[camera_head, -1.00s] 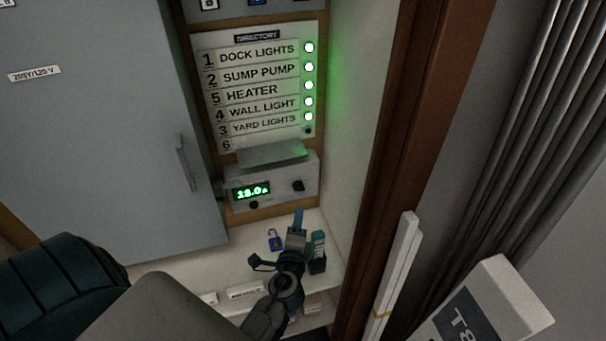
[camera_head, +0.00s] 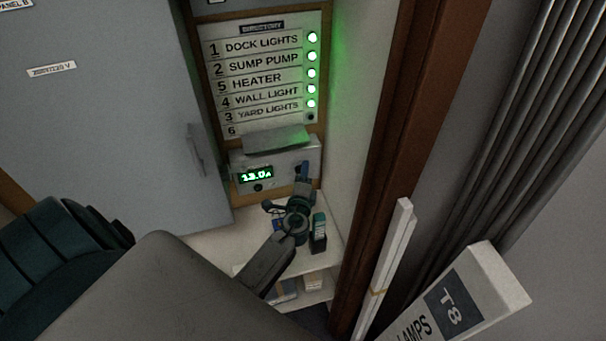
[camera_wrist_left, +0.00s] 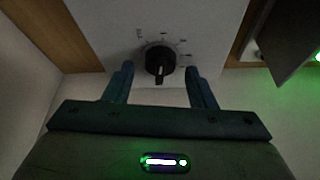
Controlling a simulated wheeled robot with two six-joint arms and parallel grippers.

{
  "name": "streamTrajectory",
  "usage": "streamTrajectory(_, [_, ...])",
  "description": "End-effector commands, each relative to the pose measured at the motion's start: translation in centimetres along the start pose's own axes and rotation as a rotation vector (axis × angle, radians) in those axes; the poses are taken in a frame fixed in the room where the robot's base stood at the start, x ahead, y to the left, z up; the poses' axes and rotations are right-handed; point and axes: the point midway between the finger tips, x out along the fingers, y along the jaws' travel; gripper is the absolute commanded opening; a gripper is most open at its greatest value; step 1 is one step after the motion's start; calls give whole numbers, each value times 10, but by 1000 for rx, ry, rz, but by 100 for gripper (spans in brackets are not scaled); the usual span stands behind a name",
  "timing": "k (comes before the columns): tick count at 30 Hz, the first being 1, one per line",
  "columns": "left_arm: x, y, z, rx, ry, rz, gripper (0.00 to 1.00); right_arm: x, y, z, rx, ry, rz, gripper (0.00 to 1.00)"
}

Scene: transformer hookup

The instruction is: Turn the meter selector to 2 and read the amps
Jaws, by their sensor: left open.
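The meter (camera_head: 278,172) is a light grey box under the directory. Its green display (camera_head: 255,174) seems to read 13.0 A, though the first digits are slightly blurred. My left gripper (camera_head: 302,172) is open in front of the right side of the meter and hides its selector in the head view. In the left wrist view the black selector knob (camera_wrist_left: 160,62) sits between the two open fingers (camera_wrist_left: 160,72), with a gap on each side. Small marks ring the knob, but their numbers are too dark to read. My right gripper is not in view.
The directory (camera_head: 262,80) above has several lit green lamps; the lowest is dark. A grey cabinet door (camera_head: 110,110) stands left. The white shelf (camera_head: 215,245) below holds a teal device (camera_head: 319,225). A brown post (camera_head: 395,130) and a lamp carton (camera_head: 490,300) are right.

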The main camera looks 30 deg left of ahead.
Motion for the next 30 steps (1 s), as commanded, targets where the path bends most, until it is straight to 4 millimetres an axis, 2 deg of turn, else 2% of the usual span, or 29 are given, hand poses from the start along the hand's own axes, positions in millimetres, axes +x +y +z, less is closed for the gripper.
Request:
streamTrajectory(5, [0, 0, 0, 0, 0, 0, 51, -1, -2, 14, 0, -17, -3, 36])
streamTrajectory(8, [0, 0, 0, 0, 0, 0, 35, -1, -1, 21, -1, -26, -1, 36])
streamTrajectory(12, [0, 0, 0, 0, 0, 0, 8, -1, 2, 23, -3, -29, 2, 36])
streamTrajectory(22, [0, 1, 0, 29, 1, 14, 7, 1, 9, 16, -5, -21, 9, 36])
streamTrajectory(30, [-1, 1, -1, 154, 2, 67, 7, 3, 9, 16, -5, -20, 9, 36])
